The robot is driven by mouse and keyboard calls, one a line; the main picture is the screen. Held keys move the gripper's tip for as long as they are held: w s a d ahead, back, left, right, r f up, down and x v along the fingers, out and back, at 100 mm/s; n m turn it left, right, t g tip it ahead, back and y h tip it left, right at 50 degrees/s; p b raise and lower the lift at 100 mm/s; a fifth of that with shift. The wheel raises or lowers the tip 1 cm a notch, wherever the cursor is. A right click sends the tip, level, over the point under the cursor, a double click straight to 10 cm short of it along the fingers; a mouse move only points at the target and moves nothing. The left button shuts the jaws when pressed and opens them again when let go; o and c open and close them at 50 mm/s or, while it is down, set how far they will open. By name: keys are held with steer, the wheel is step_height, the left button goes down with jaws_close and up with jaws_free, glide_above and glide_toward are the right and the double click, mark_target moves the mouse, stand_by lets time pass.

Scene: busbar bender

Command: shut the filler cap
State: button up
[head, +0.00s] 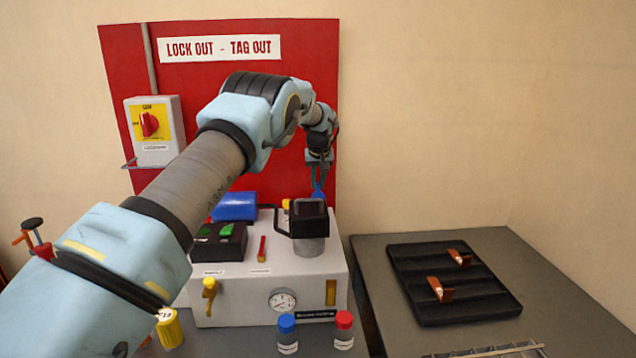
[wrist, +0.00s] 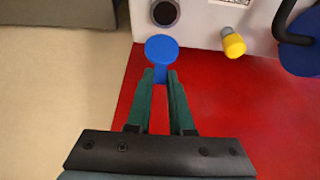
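The blue filler cap (wrist: 161,47) shows in the wrist view as a round disc with a narrow blue part running down from it. It stands beside the dark round filler opening (wrist: 165,12), which is uncovered. My gripper (wrist: 160,78) points at the cap, its two green fingers apart and the narrow blue part showing between their tips. Whether they touch it is unclear. In the head view my gripper (head: 319,186) points down behind the machine's dark-topped cylinder, with a bit of the blue cap (head: 318,194) just below the fingertips. The opening is hidden there.
The white machine (head: 235,313) carries a black-handled cylinder (head: 310,245) near the cap and a blue block (head: 234,206). A yellow knob (wrist: 234,45) stands right of the cap. The red lockout board (head: 290,70) rises behind. A black tray (head: 455,285) lies on the right table.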

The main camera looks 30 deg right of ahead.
mark_target(320, 195)
jaws_close()
stand_by(0.8)
steer(key=shift+s+f+b, duration=0.1)
steer(key=shift+f+b, duration=0.05)
steer(key=shift+b, duration=0.65)
steer(key=t+b, duration=0.1)
steer(key=b, duration=0.1)
steer(key=s+t+h+b, duration=0.1)
steer(key=b, duration=0.2)
steer(key=shift+a+f+b, duration=0.15)
steer(key=shift+b, duration=0.15)
steer(key=shift+a+t+b, duration=0.1)
steer(key=shift+t+b, duration=0.2)
steer(key=shift+b, duration=0.95)
steer(key=b, duration=0.1)
steer(key=s+b, duration=0.1)
steer(key=shift+s+a+b, duration=0.15)
steer(key=shift+a+b, duration=0.15)
steer(key=shift+b, duration=0.1)
steer(key=shift+s+a+f+b, duration=0.2)
steer(key=shift+s+a+b, duration=0.05)
steer(key=shift+s+b, duration=0.35)
steer(key=shift+s+a+f+b, duration=0.15)
steer(key=shift+s+a+b, duration=0.1)
steer(key=shift+s+b, duration=0.3)
steer(key=shift+s+a+f+b, duration=0.25)
steer(key=shift+s+b, duration=0.2)
steer(key=shift+b, duration=0.3)
